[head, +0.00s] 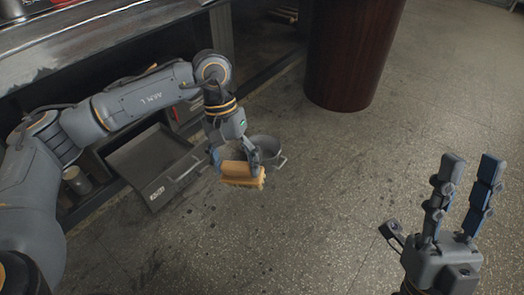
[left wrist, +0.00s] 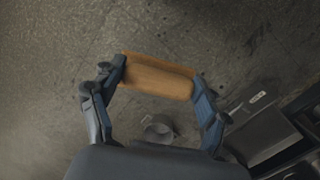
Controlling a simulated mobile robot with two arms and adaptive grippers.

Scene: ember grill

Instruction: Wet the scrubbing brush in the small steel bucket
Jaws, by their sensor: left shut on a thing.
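The scrubbing brush (head: 242,175) has a tan wooden back and yellowish bristles that point down. My left gripper (head: 236,164) is shut on it and holds it in the air. The brush back also shows between the fingers in the left wrist view (left wrist: 158,76). The small steel bucket (head: 272,154) stands on the floor, partly hidden behind the gripper and brush in the head view. My right gripper (head: 466,172) is open and empty at the right.
An open grey drawer (head: 152,168) juts out at the left, below the counter (head: 90,40). A can (head: 77,180) stands near it. A large dark red cylinder (head: 352,50) stands at the back. The speckled floor (head: 330,190) in the middle is clear.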

